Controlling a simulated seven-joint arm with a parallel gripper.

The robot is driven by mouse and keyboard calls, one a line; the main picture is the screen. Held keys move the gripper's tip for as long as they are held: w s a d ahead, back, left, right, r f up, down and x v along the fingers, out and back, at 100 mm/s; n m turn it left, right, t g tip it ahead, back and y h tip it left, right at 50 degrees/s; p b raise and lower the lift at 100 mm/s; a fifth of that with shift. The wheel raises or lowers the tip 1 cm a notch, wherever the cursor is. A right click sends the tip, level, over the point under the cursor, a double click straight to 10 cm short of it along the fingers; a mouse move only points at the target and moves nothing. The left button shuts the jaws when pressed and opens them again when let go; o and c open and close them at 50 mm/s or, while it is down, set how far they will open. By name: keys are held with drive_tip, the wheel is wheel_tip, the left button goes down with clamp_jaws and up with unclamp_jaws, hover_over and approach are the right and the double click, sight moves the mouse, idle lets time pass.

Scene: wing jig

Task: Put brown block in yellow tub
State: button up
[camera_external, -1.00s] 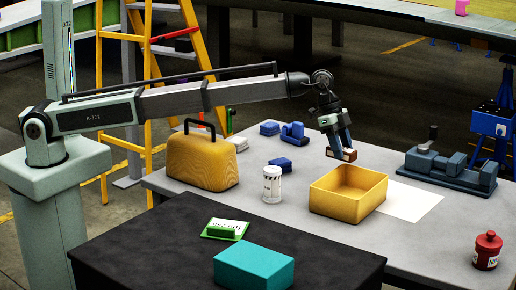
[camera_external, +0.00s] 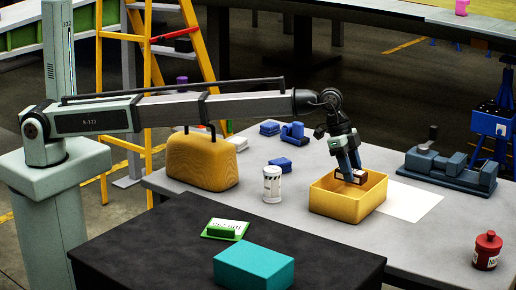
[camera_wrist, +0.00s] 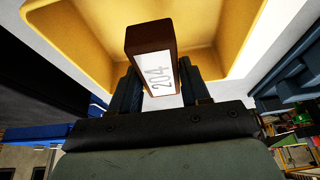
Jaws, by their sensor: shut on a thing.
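The yellow tub (camera_external: 347,207) is an open box on the grey table, right of the middle in the external view. My gripper (camera_external: 350,174) points down over the tub and is shut on the brown block (camera_external: 346,179). The block sits at the level of the tub's opening; I cannot tell how far inside it is. In the wrist view the brown block (camera_wrist: 150,39), with a white label reading 204, is between the fingers of my gripper (camera_wrist: 158,88). The yellow tub (camera_wrist: 85,43) lies behind it. The fingers hide part of the block.
A white canister (camera_external: 272,185) and a yellow case (camera_external: 202,163) with a black handle stand left of the tub. White paper (camera_external: 412,202) lies on its right, with a blue-grey vise (camera_external: 450,168) behind. A red pot (camera_external: 487,251) stands at the front right.

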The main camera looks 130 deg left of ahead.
drive_tip(key=shift+f, duration=3.6)
drive_tip(key=shift+f, duration=0.1)
drive_tip(key=o, duration=1.1)
drive_tip(key=v, duration=1.2)
